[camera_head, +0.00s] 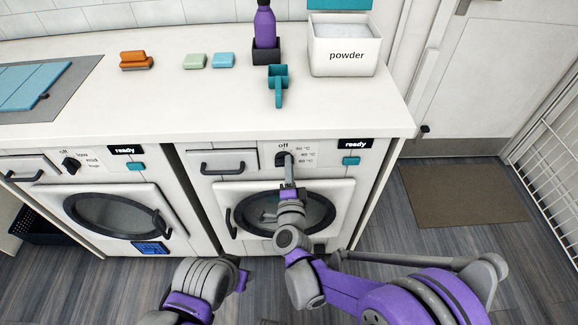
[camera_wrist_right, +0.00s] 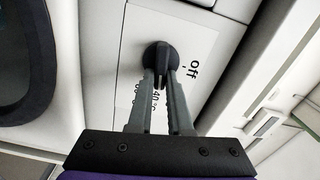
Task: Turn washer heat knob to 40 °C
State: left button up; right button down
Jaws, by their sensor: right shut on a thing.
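The washer (camera_head: 222,183) is the right-hand of two white machines under the counter. Its black heat knob (camera_head: 280,159) sits on a white label with "off" at the top and temperatures down the right side. In the right wrist view the knob (camera_wrist_right: 159,54) is round with a raised grip, and "off" and "40 °C" are readable. I cannot tell which mark it points at. My right gripper (camera_head: 289,162) is shut on the knob; its fingers also show in the right wrist view (camera_wrist_right: 160,78). My left gripper (camera_head: 242,276) is low, in front of the machines, its fingers unclear.
A drawer handle (camera_head: 222,168) is left of the knob, and a teal button (camera_head: 351,161) and "ready" display (camera_head: 355,144) are right. A second machine (camera_head: 50,190) has its own knob (camera_head: 71,165). A powder box (camera_head: 344,60) and teal scoop (camera_head: 278,82) stand on the counter.

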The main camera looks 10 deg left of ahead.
jog(key=c, duration=0.8)
grip_release()
jog(key=shift+c, duration=0.2)
jog(key=v, duration=1.1)
jog(key=shift+w+r, duration=0.1)
jog(key=shift+w, duration=0.05)
